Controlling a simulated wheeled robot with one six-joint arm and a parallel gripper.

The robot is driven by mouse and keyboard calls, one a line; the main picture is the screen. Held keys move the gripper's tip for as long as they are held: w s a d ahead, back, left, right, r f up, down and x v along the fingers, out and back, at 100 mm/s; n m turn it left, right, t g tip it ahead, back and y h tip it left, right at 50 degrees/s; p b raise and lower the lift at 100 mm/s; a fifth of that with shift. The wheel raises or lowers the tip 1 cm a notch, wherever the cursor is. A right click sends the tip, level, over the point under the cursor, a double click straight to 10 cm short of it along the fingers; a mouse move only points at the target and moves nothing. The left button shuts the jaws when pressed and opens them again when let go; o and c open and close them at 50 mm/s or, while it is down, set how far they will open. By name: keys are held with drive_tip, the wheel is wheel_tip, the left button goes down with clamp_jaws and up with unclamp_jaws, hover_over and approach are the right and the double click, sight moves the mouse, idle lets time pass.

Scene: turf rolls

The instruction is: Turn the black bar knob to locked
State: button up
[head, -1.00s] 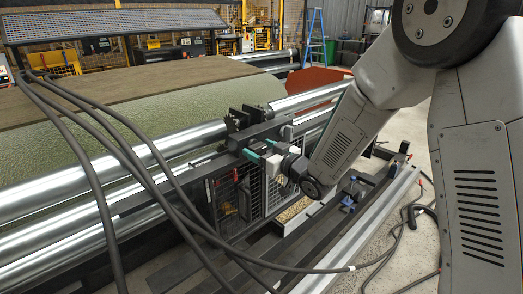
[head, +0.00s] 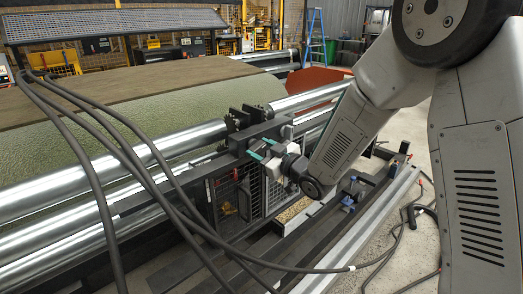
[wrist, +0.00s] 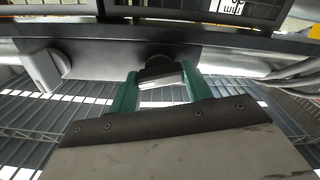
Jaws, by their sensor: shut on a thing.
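The black bar knob (wrist: 158,73) sits on a dark beam face in the wrist view, between the green fingers of my gripper (wrist: 160,88). The fingers are shut on it, one on each side. The bar looks slightly tilted in that view, and its lower edge catches light. In the head view my gripper (head: 263,150) is at the dark frame beside the steel rollers. The knob is hidden there by the gripper. I cannot read any locked mark near the knob.
The dark beam (wrist: 110,52) runs across behind the knob. A pale block (wrist: 40,65) sticks out to its left in the wrist view. Black hoses (head: 115,150) hang across the left of the head view. A mesh guard (head: 252,190) stands below my gripper.

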drive_tip(key=n, duration=1.1)
drive_tip(key=shift+n, duration=1.8)
drive_tip(key=o, duration=1)
drive_tip(key=v, duration=0.7)
drive_tip(key=shift+s+d, duration=0.3)
